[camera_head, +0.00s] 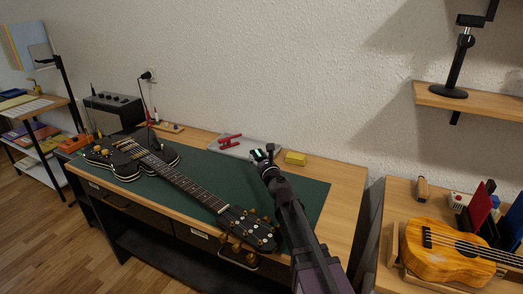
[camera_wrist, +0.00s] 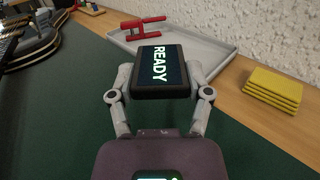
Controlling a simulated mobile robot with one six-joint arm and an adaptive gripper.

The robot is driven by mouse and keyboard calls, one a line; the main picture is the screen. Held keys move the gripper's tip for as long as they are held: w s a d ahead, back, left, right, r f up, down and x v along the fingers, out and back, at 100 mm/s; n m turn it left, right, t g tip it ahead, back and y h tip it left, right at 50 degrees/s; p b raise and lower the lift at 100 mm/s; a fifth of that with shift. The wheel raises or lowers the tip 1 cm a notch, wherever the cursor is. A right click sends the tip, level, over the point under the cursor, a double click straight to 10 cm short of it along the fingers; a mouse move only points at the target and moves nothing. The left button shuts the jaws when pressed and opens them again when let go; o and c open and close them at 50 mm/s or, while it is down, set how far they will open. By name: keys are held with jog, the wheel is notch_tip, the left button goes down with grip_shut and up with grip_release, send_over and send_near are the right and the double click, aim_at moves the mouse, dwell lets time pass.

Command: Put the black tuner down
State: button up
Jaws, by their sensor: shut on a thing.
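The black tuner (camera_wrist: 160,72) is a small dark box whose lit screen reads READY. My gripper (camera_wrist: 160,84) is shut on it, with one finger at each side. In the head view the tuner (camera_head: 259,155) shows small at the tip of my gripper (camera_head: 266,163), over the back part of the green mat (camera_head: 306,196) near the grey tray. In the wrist view it appears in front of the tray's near edge. I cannot tell whether its underside touches the mat.
A shallow grey tray (camera_head: 228,148) holds a red clamp-like tool (camera_head: 230,141). Yellow cloths or pads (camera_head: 295,158) lie right of it. A black electric guitar (camera_head: 168,172) lies across the mat to the left. A ukulele (camera_head: 447,251) rests on the right-hand table. Bare mat lies right of my gripper.

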jog(key=w, duration=0.4)
jog(key=w+d+f+b, duration=0.1)
jog(key=w, duration=0.4)
jog(key=w+d, duration=0.1)
jog(key=w, duration=0.4)
jog(key=shift+w+f, duration=0.15)
jog(key=shift+f, duration=0.05)
jog(key=shift+f, duration=0.1)
jog(key=shift+f+b, duration=1.65)
jog(key=shift+b, duration=0.25)
jog(key=shift+f+b, duration=0.3)
jog(key=shift+f, duration=0.05)
jog(key=shift+s+d+b, duration=0.1)
jog(key=shift+s+b, duration=0.25)
